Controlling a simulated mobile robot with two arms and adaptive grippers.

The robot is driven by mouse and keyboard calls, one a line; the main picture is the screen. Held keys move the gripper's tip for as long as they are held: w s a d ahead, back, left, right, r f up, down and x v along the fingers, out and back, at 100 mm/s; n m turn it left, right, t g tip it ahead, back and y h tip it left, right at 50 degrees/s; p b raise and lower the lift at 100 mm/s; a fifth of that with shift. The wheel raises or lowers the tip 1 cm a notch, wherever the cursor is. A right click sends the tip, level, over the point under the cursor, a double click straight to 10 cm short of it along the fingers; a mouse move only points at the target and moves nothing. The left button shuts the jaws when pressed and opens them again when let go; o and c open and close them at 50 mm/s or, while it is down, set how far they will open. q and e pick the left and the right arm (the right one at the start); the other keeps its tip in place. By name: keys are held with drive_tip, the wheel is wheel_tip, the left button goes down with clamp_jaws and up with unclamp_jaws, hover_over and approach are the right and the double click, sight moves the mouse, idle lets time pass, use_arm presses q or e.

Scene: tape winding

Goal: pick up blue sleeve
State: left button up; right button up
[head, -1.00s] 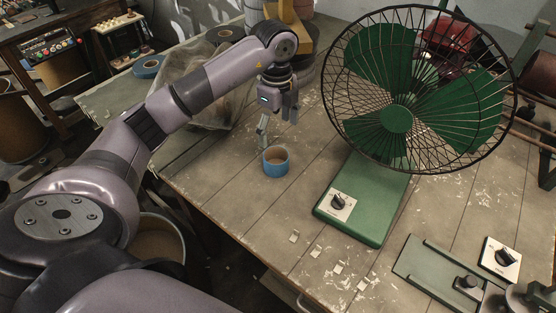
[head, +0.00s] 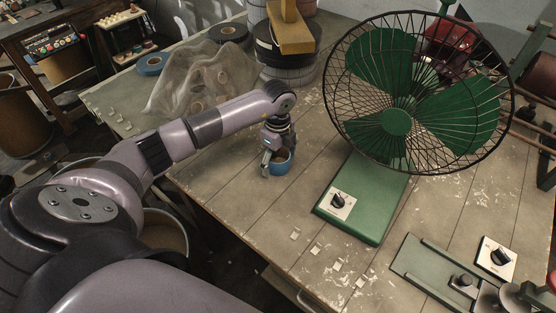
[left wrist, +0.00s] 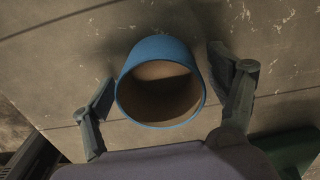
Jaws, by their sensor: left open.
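The blue sleeve (head: 282,164) is a short blue ring with a tan inside, standing upright on the worn table. My left gripper (head: 277,160) is low over it in the head view and hides part of its left side. In the left wrist view the sleeve (left wrist: 160,82) lies between the two spread fingers of my left gripper (left wrist: 165,95). The gripper is open, with a gap between each finger and the sleeve wall. My right gripper is not in view.
A green fan (head: 398,120) on a green base (head: 365,200) stands just right of the sleeve. A translucent bag (head: 200,85) and a dark barrel (head: 285,60) are behind. A green device (head: 430,265) is at front right. The table (head: 235,205) is bare left of the sleeve.

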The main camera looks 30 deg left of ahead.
use_arm(q)
drive_tip(key=shift+c, duration=0.6)
drive_tip(key=c, duration=0.8)
drive_tip(key=shift+o, duration=0.2)
drive_tip(key=shift+r, duration=0.1)
wheel_tip(320, 180, up, 20)
drive_tip(key=b, duration=0.1)
